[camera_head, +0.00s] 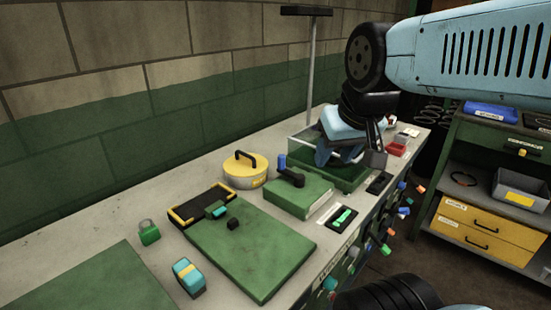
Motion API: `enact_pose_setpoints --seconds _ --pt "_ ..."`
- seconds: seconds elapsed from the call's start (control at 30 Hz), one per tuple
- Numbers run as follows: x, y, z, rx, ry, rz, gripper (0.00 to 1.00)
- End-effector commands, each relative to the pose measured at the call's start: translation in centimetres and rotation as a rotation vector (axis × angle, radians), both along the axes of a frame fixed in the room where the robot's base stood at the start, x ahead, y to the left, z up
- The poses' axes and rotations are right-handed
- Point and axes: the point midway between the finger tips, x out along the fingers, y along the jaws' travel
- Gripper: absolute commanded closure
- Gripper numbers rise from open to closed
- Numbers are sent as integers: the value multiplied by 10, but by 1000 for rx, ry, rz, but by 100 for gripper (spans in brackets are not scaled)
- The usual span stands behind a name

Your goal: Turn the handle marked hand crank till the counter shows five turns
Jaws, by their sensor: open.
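A green box (314,202) on the bench carries a black crank arm (291,177) on its top, with a blue upright knob (282,162) at the arm's left end. This looks like the hand crank; the label on its front is too small to read. I cannot make out a counter reading. My gripper (349,155) is open, above or in front of a clear-walled green bin (343,182), behind and right of the crank box and apart from the knob. Whether anything lies between its fingers is hard to see.
A yellow round lid with a black handle (246,170) stands left of the crank. A green switch panel (342,217) lies in front of it. Coloured knobs (386,249) jut from the bench front. A post (311,65) rises behind.

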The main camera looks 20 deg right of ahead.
Motion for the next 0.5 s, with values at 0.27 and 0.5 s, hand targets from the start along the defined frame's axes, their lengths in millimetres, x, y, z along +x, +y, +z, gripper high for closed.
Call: enact_pose_setpoints --seconds 0.27,0.5 --pt "26 4 9 -15 45 5 45" --pt "86 7 20 -40 142 20 45"
